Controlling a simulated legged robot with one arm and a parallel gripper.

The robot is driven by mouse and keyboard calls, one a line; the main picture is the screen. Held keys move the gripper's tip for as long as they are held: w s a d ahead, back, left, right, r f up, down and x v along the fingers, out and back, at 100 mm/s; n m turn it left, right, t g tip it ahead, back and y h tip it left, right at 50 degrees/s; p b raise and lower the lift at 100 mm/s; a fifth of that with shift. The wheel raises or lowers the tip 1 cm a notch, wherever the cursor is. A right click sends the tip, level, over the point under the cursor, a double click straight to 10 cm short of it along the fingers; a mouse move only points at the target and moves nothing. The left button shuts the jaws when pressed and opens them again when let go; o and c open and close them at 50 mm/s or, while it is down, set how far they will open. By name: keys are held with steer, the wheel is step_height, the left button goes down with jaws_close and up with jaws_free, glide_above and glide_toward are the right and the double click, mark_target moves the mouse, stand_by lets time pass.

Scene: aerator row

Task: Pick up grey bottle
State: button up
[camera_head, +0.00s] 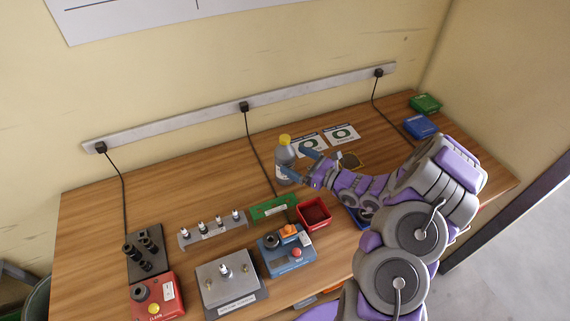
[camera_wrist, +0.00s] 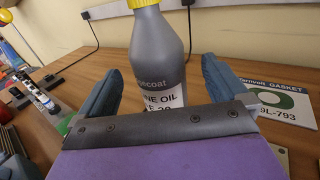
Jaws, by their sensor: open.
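The grey bottle (camera_head: 284,162) with a yellow cap stands upright on the wooden table (camera_head: 90,215), near the wall. It also shows in the wrist view (camera_wrist: 158,55), with a white label partly hidden behind my gripper's dark front edge. My gripper (camera_head: 299,165) is open and sits just to the right of the bottle in the head view. In the wrist view its two blue fingers (camera_wrist: 160,85) stand to the left and right of the bottle, with gaps on both sides. I cannot tell how far the fingertips reach past it.
Gasket cards (camera_head: 341,134) lie behind the bottle on the right. A green board (camera_head: 272,207) and a red tray (camera_head: 313,213) are in front of it. A metal rack (camera_head: 212,230) with small fittings stands front left. The table left of the bottle is mostly clear.

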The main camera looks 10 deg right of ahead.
mark_target(284, 154)
steer(key=x, duration=0.3)
steer(key=b+x, duration=0.1)
steer(key=x, duration=0.1)
steer(key=shift+a+r, duration=0.1)
steer(key=shift+r, duration=0.2)
steer(key=c, duration=1.4)
